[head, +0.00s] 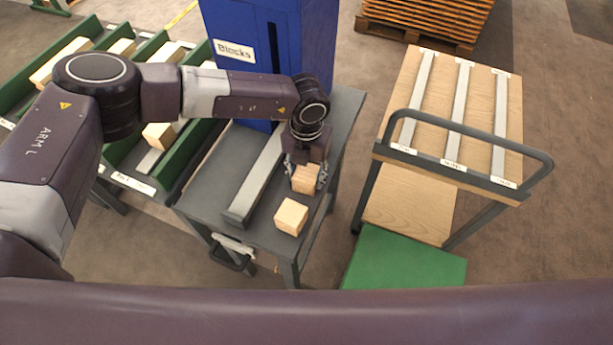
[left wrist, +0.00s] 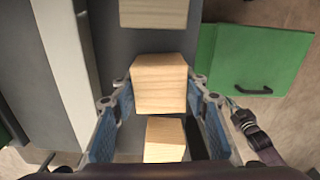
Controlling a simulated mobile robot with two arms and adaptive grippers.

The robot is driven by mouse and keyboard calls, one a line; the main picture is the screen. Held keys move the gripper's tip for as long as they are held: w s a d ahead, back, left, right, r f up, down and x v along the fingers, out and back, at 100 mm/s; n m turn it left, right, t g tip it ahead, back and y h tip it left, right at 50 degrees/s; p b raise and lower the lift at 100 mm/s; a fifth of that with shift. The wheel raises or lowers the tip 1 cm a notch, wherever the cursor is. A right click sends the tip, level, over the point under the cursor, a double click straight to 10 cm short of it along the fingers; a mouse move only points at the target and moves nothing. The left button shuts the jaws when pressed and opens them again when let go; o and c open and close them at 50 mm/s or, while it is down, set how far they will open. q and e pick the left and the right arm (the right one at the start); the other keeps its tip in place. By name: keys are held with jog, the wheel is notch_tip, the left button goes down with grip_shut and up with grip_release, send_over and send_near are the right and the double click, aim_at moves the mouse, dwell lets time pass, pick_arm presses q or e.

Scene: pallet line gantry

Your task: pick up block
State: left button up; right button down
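My left gripper (head: 305,178) points down over the grey table, with its fingers on both sides of a pale wooden block (head: 306,180). In the left wrist view this block (left wrist: 160,88) fills the space between the fingertips, with no clear gap on either side, so the gripper looks shut on it. Whether the block is clear of the table cannot be told. A second wooden block (head: 291,216) stands on the table nearer to me. The left wrist view also shows a smaller-looking block (left wrist: 165,139) below the gripped one. My right gripper is not in view.
The grey table (head: 215,185) carries a light grey rail (head: 257,178) left of the blocks. A blue cabinet labelled Blocks (head: 290,35) stands behind. Green-sided lanes (head: 125,140) holding several blocks lie left. A wooden-decked cart (head: 440,85) with a grey handle (head: 470,129) stands right.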

aim_at(306, 172)
pick_arm(q)
jog(key=c, duration=0.4)
jog(key=shift+o, duration=0.2)
jog(key=shift+r, duration=0.1)
jog(key=shift+w+r, duration=0.1)
jog(key=shift+r, duration=0.5)
notch_tip(306, 172, up, 19)
jog(key=b, duration=0.4)
jog(key=shift+f+b, duration=0.15)
jog(key=shift+b, duration=0.15)
